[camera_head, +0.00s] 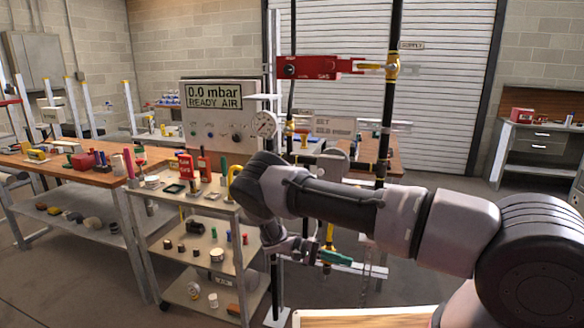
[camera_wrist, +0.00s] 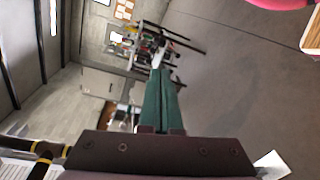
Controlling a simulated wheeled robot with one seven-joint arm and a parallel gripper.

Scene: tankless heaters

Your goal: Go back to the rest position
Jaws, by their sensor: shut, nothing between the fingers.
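My gripper (camera_head: 343,260) is low in front of the test rig in the head view, to the right of the cart. Its green fingers are pressed together with nothing between them. My arm reaches in from the right and bends down at the wrist. It hides part of the rig behind it.
A cart (camera_head: 205,220) with tools and small parts stands left of my gripper. A workbench (camera_head: 85,175) is farther left. The rig has a gauge (camera_head: 263,124), a red GAS bar (camera_head: 310,67) and dark upright pipes.

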